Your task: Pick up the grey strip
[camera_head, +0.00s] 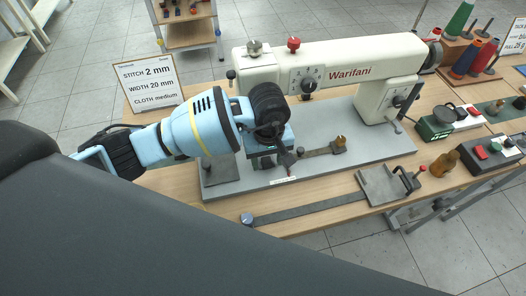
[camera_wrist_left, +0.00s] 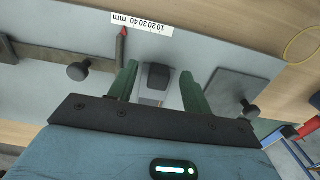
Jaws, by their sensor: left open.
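A long dark grey strip (camera_head: 310,209) lies along the front of the wooden table in the head view, with a round knob at its left end and a flat plate at its right end. My left gripper (camera_head: 266,156) is over the left part of the machine's base plate, behind this strip and apart from it. In the left wrist view the gripper (camera_wrist_left: 159,70) is open, its two green fingers apart. A grey block with a dark top (camera_wrist_left: 156,82) shows between them; I cannot tell whether they touch it. My right gripper is not in view.
A sign (camera_head: 148,84) stands behind left. A scale label (camera_wrist_left: 142,22) and a dark plate with a knob (camera_wrist_left: 228,92) lie near the fingers. Control boxes and thread spools stand at right.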

